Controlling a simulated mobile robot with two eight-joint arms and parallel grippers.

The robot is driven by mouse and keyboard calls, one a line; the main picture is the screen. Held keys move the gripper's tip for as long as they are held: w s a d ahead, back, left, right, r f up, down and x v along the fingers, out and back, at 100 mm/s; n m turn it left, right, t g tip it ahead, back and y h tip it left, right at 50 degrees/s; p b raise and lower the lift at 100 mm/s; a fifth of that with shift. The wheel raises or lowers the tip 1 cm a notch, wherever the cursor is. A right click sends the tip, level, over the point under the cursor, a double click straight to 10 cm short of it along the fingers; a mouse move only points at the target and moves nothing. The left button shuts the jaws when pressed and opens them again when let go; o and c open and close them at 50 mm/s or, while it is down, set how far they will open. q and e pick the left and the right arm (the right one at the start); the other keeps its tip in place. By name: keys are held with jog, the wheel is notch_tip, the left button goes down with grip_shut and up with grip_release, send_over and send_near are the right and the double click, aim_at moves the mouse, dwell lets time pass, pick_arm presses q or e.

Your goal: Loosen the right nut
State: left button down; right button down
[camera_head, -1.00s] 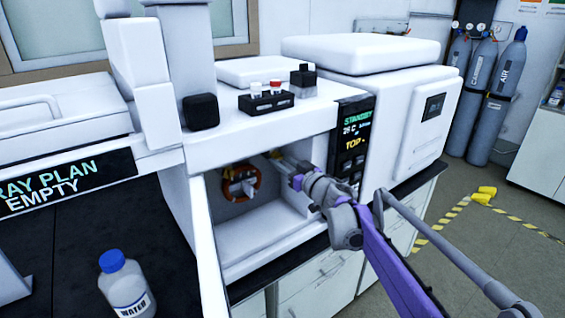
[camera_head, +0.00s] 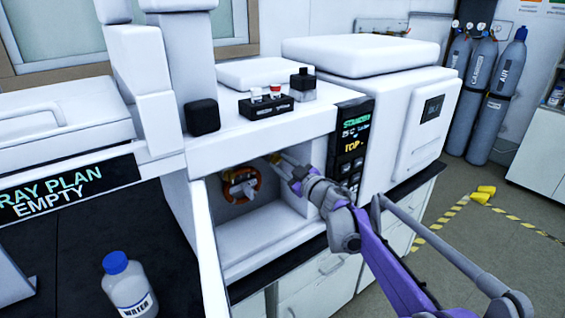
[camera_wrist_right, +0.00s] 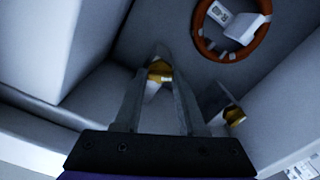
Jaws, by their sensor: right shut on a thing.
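My right gripper (camera_head: 287,168) reaches into the open white oven-like chamber (camera_head: 262,240), near its upper right. In the right wrist view its two long fingers (camera_wrist_right: 158,82) are closed around a small brass nut (camera_wrist_right: 159,71) at their tips. A second brass nut (camera_wrist_right: 235,116) sits apart, to the right of the fingers in that view. In the head view a small gold fitting (camera_head: 276,159) shows just left of the gripper; the gripped nut is not clearly visible there. My left gripper is not in view.
An orange ring (camera_head: 242,184) with white parts sits at the chamber's back, left of my gripper. Chamber walls are close around the wrist. A vial rack (camera_head: 266,106) stands on top. A water bottle (camera_head: 129,286) stands at the lower left.

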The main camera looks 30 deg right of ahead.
jog(key=n+p, duration=0.1)
jog(key=n, duration=0.5)
jog(key=shift+n+p, duration=0.3)
jog(key=shift+p, duration=0.05)
jog(key=n+p, duration=0.1)
jog(key=n, duration=0.5)
dwell(0.4)
jog(key=shift+c, duration=2.4)
grip_release()
jog(key=s, duration=1)
jog(key=shift+s+d, duration=0.4)
